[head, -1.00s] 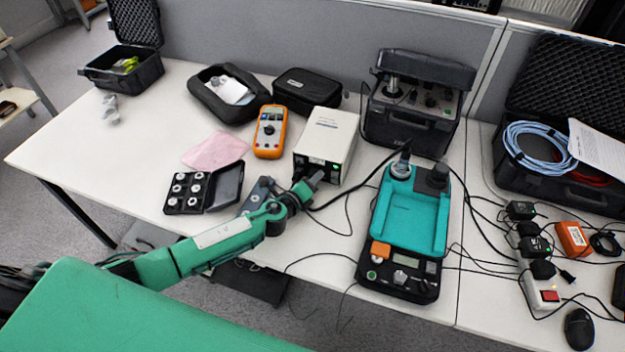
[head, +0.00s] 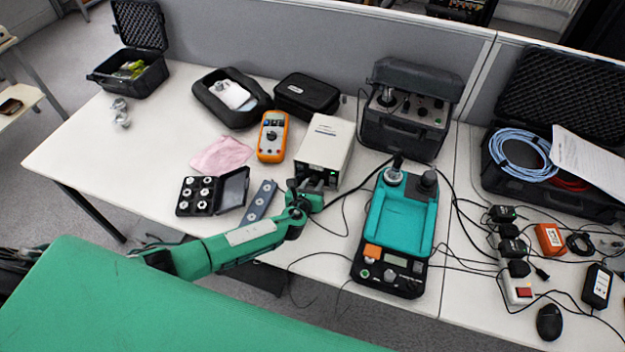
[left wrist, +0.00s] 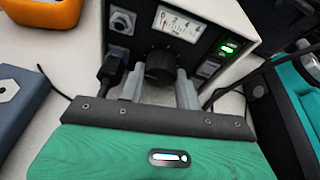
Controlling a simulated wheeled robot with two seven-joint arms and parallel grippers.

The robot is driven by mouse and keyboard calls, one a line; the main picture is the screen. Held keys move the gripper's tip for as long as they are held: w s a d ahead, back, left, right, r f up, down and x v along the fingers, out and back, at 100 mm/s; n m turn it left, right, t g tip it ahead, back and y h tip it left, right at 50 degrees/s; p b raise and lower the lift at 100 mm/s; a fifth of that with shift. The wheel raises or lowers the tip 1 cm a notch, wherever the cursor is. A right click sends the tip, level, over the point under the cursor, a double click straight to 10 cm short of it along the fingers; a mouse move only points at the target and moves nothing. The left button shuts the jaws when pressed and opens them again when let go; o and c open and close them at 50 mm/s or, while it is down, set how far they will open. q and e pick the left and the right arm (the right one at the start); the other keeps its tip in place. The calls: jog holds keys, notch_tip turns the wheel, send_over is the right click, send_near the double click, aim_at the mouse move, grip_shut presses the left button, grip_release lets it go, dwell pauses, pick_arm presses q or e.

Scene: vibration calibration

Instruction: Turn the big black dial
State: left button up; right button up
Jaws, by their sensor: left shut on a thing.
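The big black dial (left wrist: 159,63) is on the dark front panel of a white box (head: 325,143), under a needle meter (left wrist: 178,24). My left gripper (left wrist: 158,80) reaches this panel from the front, with one grey finger on each side of the dial, shut on it. In the head view, my left gripper (head: 313,184) covers most of the panel and hides the dial. A green-lit switch (left wrist: 228,49) is right of the dial. A black plug (left wrist: 111,70) sits in the panel to the left. My right gripper is not in view.
An orange multimeter (head: 272,137) stands left of the box. A blue-grey bar (head: 261,201) and a case of round weights (head: 232,190) lie left of my gripper. A teal-topped device (head: 402,217) is to the right. Black cables run near the box.

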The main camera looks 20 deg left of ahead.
pick_arm(q)
jog(key=shift+r+m+y+p, duration=0.1)
jog(key=shift+m+y+p, duration=0.55)
jog(key=shift+m, duration=0.35)
jog(key=shift+m+y+p, duration=0.25)
jog(key=shift+m+p, duration=0.05)
jog(key=shift+m, duration=0.2)
jog(key=o, duration=1)
